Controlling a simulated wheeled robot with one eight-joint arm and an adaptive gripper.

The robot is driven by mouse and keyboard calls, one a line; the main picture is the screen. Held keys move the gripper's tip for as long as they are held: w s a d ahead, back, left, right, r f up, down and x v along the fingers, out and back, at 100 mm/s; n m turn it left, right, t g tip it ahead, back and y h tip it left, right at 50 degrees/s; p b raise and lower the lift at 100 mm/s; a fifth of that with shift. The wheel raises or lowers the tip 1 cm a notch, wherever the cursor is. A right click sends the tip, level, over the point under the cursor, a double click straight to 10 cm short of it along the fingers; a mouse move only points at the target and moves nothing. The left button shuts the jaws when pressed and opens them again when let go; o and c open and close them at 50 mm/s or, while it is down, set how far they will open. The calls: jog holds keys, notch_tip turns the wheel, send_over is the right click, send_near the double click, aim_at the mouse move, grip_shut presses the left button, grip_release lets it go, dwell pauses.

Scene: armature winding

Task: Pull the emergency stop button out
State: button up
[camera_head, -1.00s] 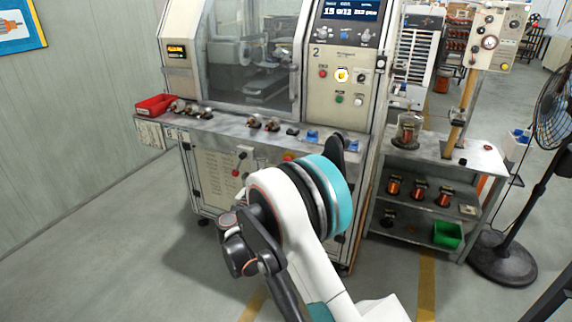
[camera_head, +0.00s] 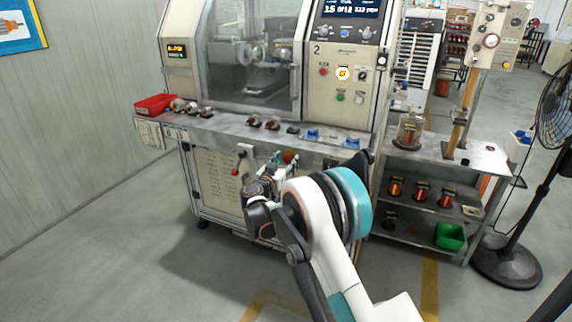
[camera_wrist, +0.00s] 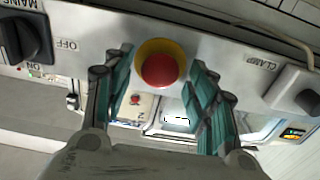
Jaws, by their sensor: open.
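The emergency stop button is a red round cap (camera_wrist: 159,70) on a yellow ring, on a light metal panel in the wrist view. In the head view its red cap (camera_head: 290,157) shows low on the machine's front, below the ledge. My gripper (camera_wrist: 161,66) is open, with one teal finger to the left of the button and one to the right. Small gaps show between the fingers and the cap, with no clear contact. In the head view my gripper (camera_head: 275,166) is small beside the button, partly hidden by my arm.
A dark rotary switch marked OFF (camera_wrist: 22,38) lies left of the button, and a CLAMP knob (camera_wrist: 294,92) lies right. The machine's ledge (camera_head: 230,123) holds a red tray (camera_head: 155,106) and several small parts. A shelf (camera_head: 420,168) and a fan (camera_head: 505,258) stand right.

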jog(key=shift+w+d, duration=0.1)
jog(key=shift+w, duration=0.15)
grip_shut()
jog(key=shift+s+a, duration=0.2)
jog(key=shift+s, duration=0.4)
grip_release()
